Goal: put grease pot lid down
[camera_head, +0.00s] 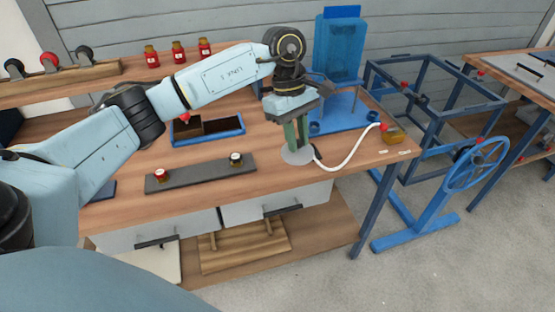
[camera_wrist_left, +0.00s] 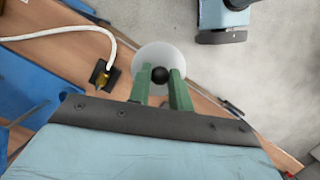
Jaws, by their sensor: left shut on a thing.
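The grease pot lid is a pale round disc (camera_head: 297,156) with a black knob (camera_wrist_left: 159,75). In the head view it is low over the front part of the wooden bench, near its front edge; I cannot tell whether it touches the top. My left gripper (camera_head: 298,143) points down with its green fingers shut on the knob. In the left wrist view the fingertips (camera_wrist_left: 160,78) sit on both sides of the knob, with the disc (camera_wrist_left: 150,55) beyond them. My right gripper is not in view.
A white hose (camera_head: 350,153) curves on the bench (camera_head: 205,180) right of the lid. A blue press (camera_head: 338,60) stands behind. A grey strip (camera_head: 200,175) with two small pots and a blue tray (camera_head: 208,138) lie left.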

